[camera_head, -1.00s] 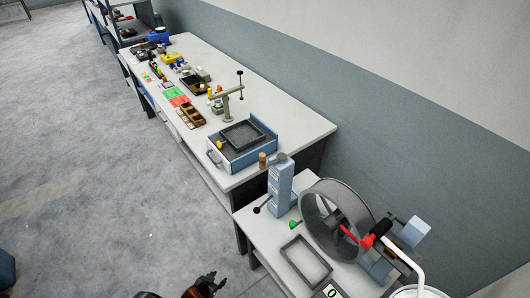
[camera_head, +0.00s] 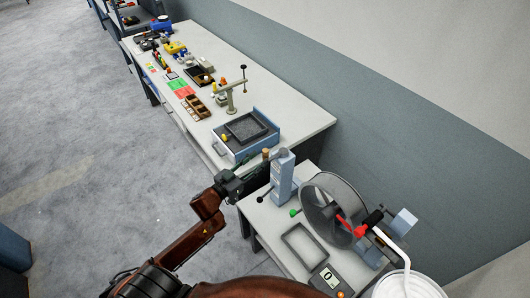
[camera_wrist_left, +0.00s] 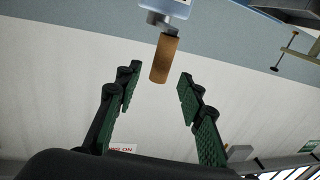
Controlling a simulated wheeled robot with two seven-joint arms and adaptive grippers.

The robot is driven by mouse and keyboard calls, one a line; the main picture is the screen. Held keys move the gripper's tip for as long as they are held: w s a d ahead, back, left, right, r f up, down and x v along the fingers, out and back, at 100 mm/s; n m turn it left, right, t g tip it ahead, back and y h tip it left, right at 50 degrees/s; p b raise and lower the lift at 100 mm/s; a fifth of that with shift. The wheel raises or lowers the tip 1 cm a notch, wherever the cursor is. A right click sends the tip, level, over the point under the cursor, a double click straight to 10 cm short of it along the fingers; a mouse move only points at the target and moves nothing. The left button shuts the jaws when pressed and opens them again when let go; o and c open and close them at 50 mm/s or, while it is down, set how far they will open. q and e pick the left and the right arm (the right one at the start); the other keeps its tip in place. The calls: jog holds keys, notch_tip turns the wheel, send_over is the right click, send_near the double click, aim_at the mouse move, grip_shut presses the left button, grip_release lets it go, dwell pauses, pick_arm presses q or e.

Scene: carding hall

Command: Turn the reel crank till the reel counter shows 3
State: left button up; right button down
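A blue-grey post (camera_head: 283,178) stands at the left end of the near bench, with a wooden crank handle (camera_head: 266,154) at its top. My left gripper (camera_head: 256,171) is beside this handle. In the left wrist view the handle (camera_wrist_left: 164,59) shows ahead, between the tips of the open fingers (camera_wrist_left: 157,88); no contact shows. The grey reel drum (camera_head: 318,213), with a red arm and a black grip, stands to the right of the post. The counter (camera_head: 328,282) in front of the drum shows 0. My right gripper is not in view.
A shallow grey tray (camera_head: 304,247) lies in front of the drum. A green knob (camera_head: 294,212) is near the post's foot. A white tub (camera_head: 405,285) is at the lower right. The long bench (camera_head: 290,112) behind holds a blue box (camera_head: 246,137) and several small items.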

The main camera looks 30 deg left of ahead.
aim_at(265, 153)
pick_arm(q)
jog(key=shift+w+d, duration=0.25)
jog(key=shift+w, duration=1.05)
jog(key=shift+w+d, duration=0.25)
jog(key=shift+w, duration=1)
jog(key=shift+c, duration=0.6)
jog(key=shift+f, duration=0.1)
grip_shut()
